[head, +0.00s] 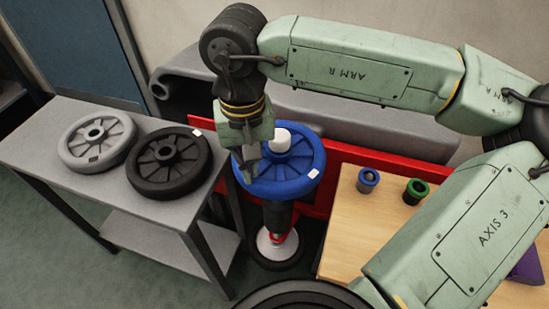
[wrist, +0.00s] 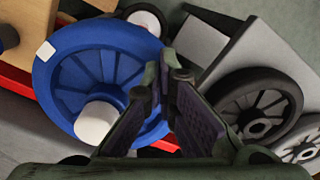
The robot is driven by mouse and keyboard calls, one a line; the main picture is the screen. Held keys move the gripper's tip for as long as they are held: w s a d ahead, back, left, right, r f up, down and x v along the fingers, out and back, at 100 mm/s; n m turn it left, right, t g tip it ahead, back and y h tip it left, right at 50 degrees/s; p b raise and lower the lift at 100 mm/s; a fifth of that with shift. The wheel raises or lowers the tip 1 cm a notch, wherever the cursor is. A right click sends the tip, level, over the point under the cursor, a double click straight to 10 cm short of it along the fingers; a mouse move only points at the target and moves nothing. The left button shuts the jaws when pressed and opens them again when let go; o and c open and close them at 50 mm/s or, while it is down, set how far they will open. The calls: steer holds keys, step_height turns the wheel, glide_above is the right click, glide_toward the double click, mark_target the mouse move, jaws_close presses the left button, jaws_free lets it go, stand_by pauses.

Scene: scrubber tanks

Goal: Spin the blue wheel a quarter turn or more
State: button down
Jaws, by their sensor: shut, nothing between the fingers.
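The blue wheel (head: 300,182) lies flat on top of a dark upright post (head: 275,215), with a white hub cap (head: 281,139) at its middle. A small white mark sits on its rim, at the right in the head view. In the wrist view the blue wheel (wrist: 48,95) fills the left side, its white mark at the upper left. My gripper (head: 248,178) points down over the wheel's left edge in the head view; its closed fingers (wrist: 168,72) show in the wrist view just right of the rim. They hold nothing. I cannot tell whether they touch the wheel.
A grey bench (head: 50,128) at left carries a grey wheel (head: 78,160) and a black wheel (head: 145,180). A red panel (head: 335,165) runs behind the blue wheel. A wooden table (head: 345,235) at right holds a blue cup (head: 368,184) and a green cup (head: 414,195).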

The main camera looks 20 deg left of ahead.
mark_target(273, 185)
steer(key=shift+f+b, duration=0.5)
steer(key=shift+f, duration=0.1)
steer(key=shift+r, duration=0.1)
steer(key=shift+s+d+r, duration=0.1)
steer(key=shift+s+d, duration=0.05)
steer(key=shift+d, duration=0.4)
steer(key=shift+s+d, duration=0.15)
steer(key=shift+d, duration=0.4)
steer(key=shift+d, duration=1.05)
steer(key=shift+d, duration=0.1)
